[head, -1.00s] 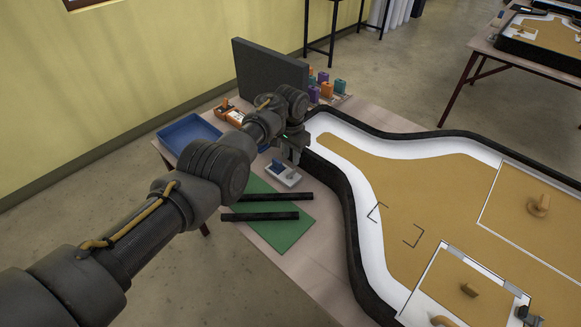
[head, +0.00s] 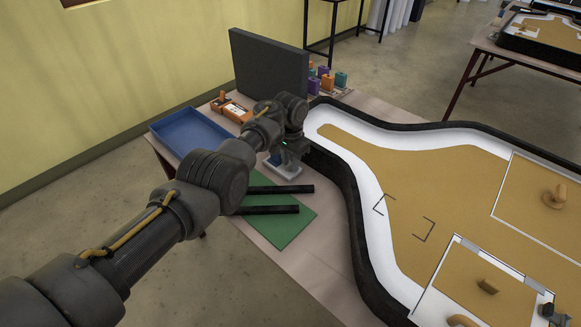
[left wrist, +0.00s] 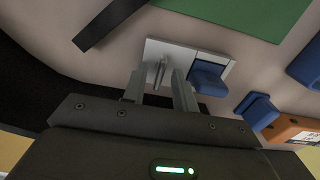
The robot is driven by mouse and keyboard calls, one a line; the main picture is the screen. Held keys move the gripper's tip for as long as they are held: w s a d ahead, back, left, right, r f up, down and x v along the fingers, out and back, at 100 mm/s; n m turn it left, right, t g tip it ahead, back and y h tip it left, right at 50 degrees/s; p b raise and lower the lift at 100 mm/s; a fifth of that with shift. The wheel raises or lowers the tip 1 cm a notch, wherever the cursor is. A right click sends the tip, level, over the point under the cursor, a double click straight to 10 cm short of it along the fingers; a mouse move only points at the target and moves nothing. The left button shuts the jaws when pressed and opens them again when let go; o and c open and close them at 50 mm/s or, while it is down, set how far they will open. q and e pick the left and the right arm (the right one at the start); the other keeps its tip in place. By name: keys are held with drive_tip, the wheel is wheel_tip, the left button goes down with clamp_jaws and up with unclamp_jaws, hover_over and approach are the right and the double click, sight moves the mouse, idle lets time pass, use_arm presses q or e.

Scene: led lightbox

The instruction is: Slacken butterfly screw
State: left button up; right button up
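The butterfly screw (left wrist: 160,72) is a small grey metal wing standing on a white plate (left wrist: 158,46) in the left wrist view. A blue block (left wrist: 209,79) sits on the same plate, to the right of the screw. My left gripper (left wrist: 158,76) is open, with one finger on each side of the screw and visible gaps. In the head view, my left gripper (head: 283,156) is just above the white plate (head: 286,171) and hides the screw. My right gripper is not in view.
A green mat (head: 288,228) with two black bars (head: 266,210) lies nearby. A blue tray (head: 188,132) and orange device (head: 231,109) lie behind. A dark upright panel (head: 268,62) stands at the back. The black-rimmed board (head: 357,215) borders the right.

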use_arm(q)
drive_tip(key=shift+r, duration=0.1)
drive_tip(key=shift+c, duration=0.5)
clamp_jaws()
drive_tip(key=shift+r+n+p, duration=0.1)
drive_tip(key=shift+n+p, duration=0.55)
drive_tip(key=shift+n, duration=1.15)
